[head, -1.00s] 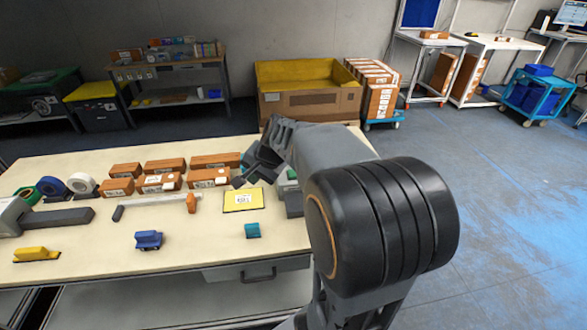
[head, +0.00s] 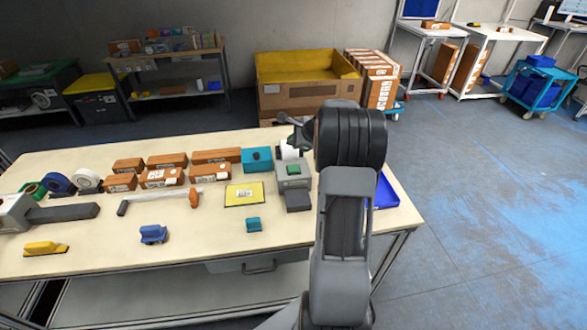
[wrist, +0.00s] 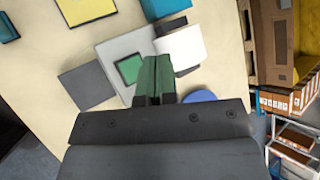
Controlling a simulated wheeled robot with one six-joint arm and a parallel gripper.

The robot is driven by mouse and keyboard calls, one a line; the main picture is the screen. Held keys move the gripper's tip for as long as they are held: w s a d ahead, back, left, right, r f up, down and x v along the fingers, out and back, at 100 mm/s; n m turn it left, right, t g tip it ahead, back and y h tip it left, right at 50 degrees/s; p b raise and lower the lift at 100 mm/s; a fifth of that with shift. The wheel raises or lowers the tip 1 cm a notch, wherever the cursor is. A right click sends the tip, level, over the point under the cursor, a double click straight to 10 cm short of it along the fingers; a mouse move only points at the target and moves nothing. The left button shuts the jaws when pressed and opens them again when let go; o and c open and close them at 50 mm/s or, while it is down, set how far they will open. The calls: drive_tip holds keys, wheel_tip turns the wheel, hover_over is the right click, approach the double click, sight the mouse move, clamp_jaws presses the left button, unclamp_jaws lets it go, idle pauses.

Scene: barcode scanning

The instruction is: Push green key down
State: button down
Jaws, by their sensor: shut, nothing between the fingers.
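The green key (head: 293,169) is a small green square on top of a light grey device (head: 293,181) on the table. In the wrist view the green key (wrist: 130,69) shows inside a dark frame on the device (wrist: 116,48). My gripper (wrist: 157,62) is shut and empty, its fingertips just right of the key in that view. I cannot tell the height between fingertips and key.
A white roll (head: 288,151) and a teal box (head: 257,159) stand behind the device. A dark grey pad (head: 298,200) adjoins its front. A blue tray (head: 387,194) lies to the right, partly behind my arm. A yellow labelled card (head: 244,194) lies left.

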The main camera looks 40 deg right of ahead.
drive_tip(key=shift+f, duration=0.15)
drive_tip(key=b, duration=0.7)
approach(289, 167)
drive_tip(key=w+f, duration=0.1)
drive_tip(key=w+a+f, duration=0.1)
drive_tip(key=w, duration=0.1)
drive_tip(key=w+f, duration=0.1)
drive_tip(key=w, duration=0.1)
drive_tip(key=shift+a, duration=0.2)
idle(1.3)
drive_tip(key=shift+f+b, duration=0.35)
drive_tip(key=shift+b, duration=0.1)
drive_tip(key=shift+f+b, duration=0.65)
idle(0.7)
drive_tip(key=shift+r, duration=0.15)
drive_tip(key=shift+r+p, duration=0.9)
drive_tip(key=shift+r, duration=0.05)
drive_tip(key=shift+r, duration=0.1)
drive_tip(key=shift+r+p, duration=1.9)
drive_tip(key=shift+r, duration=0.5)
